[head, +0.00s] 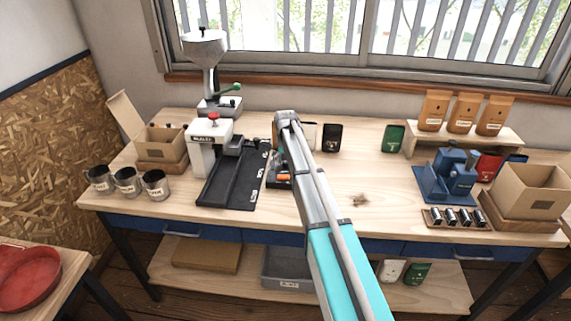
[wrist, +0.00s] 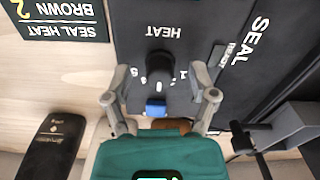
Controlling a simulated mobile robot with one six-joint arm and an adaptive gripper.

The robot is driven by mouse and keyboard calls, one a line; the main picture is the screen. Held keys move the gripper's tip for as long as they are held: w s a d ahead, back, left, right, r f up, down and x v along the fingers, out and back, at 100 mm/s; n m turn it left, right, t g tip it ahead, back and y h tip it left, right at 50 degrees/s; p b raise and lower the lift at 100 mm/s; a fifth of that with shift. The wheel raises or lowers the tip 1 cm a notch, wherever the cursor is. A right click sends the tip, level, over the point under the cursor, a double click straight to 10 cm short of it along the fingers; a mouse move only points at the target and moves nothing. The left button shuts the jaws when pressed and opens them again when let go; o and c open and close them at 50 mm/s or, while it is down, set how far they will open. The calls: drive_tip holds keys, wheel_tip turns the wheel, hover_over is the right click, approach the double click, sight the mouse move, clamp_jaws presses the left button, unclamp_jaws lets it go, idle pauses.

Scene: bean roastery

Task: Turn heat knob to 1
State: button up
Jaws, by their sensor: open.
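The heat knob (wrist: 160,66) is a black round knob on a dark panel (wrist: 190,20) in the wrist view, under the upside-down word HEAT. A pale mark shows on the knob's lower side, and partly covered scale digits stand beside it. My gripper (wrist: 160,97) is open, its two grey fingertips apart on either side just below the knob. I cannot tell whether they touch the panel. A small blue piece (wrist: 156,108) shows between the fingers. In the head view my arm hides the knob and most of the gripper.
A card (wrist: 62,18) reading SEAL HEAT BROWN 2 lies beside the panel. SEAL and READY labels are on its right. A white press (head: 208,155) with a black tray stands left of my arm; a blue device (head: 455,170) is at right.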

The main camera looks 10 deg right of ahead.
drive_tip(key=shift+c, duration=0.2)
clamp_jaws()
drive_tip(key=shift+n, duration=0.6)
drive_tip(key=n, duration=1.1)
drive_tip(key=shift+s, duration=0.1)
idle(0.4)
